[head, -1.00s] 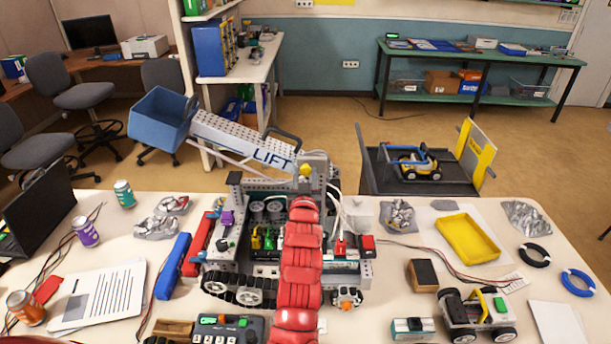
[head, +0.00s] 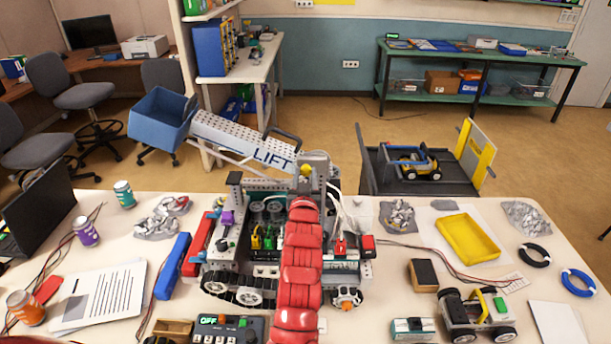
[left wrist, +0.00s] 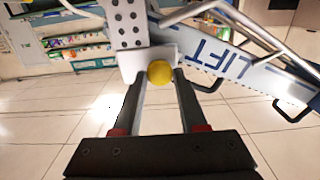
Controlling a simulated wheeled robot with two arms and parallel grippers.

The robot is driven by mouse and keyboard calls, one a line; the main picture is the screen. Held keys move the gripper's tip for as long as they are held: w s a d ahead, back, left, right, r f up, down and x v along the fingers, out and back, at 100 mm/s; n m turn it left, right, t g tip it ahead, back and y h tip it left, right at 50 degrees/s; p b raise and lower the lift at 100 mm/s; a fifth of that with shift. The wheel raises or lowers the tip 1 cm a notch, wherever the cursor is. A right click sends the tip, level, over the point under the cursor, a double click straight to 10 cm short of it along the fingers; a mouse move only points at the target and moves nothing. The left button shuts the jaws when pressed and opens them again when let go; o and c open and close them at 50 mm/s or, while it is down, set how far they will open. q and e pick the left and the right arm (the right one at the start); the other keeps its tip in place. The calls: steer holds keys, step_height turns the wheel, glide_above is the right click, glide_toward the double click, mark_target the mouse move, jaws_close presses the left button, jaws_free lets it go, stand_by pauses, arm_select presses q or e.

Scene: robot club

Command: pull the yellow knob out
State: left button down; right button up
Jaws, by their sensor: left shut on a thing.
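The yellow knob (head: 306,170) sits at the top of the robot vehicle's grey mast, near the base of the white boom marked LIFT (head: 245,142). In the left wrist view, the round yellow knob (left wrist: 160,72) stands in front of a white block. My left gripper (left wrist: 161,80) has its two dark fingers on either side of the knob, shut on it. In the head view my red left arm reaches up to the mast and hides part of the vehicle. My right gripper is not in view.
A blue bucket (head: 161,119) hangs at the boom's end. A control box (head: 228,329) at the table's front shows a green OFF display. A yellow tray (head: 468,238) and small wheeled car (head: 478,314) lie to the right. Cans and papers lie left.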

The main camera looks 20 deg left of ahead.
arm_select(q)
steer(key=shift+s, duration=0.1)
steer(key=shift+s+d+f+b, duration=0.15)
steer(key=shift+s+f+b, duration=0.05)
steer(key=shift+s+b, duration=0.1)
steer(key=shift+b+v, duration=0.3)
steer(key=shift+v, duration=0.5)
steer(key=shift+r, duration=0.1)
steer(key=shift+w, duration=0.1)
steer(key=c, duration=0.8)
jaws_free()
steer(key=o, duration=0.3)
steer(key=shift+s+r, duration=0.1)
steer(key=shift+s, duration=0.2)
